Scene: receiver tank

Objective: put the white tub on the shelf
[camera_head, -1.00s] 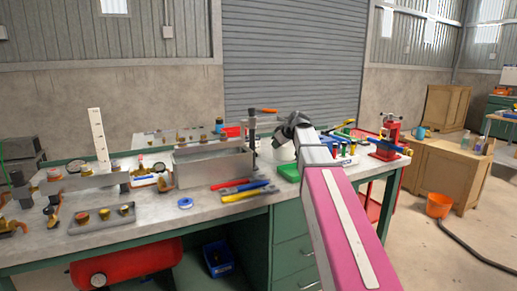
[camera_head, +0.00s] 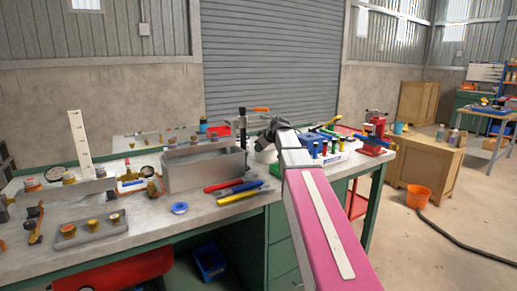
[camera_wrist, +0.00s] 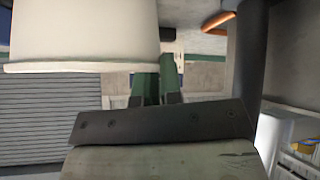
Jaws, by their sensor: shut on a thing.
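The white tub (camera_head: 265,154) shows in the head view as a pale patch beside my gripper, mostly hidden behind my arm. It fills the upper left of the wrist view (camera_wrist: 85,35), with its rim toward the lower side of that picture. My gripper (camera_head: 275,128) is the dark end of my arm, above the far part of the bench. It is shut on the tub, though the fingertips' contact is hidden. I cannot tell any surface for certain as the shelf.
The workbench (camera_head: 140,223) carries a grey metal trough (camera_head: 205,169), a clamp stand (camera_head: 241,132), coloured tools (camera_head: 238,190) and a blue tape ring (camera_head: 179,208). A red press (camera_head: 375,135) stands at its right end. An orange bucket (camera_head: 417,196) and hose are on the floor.

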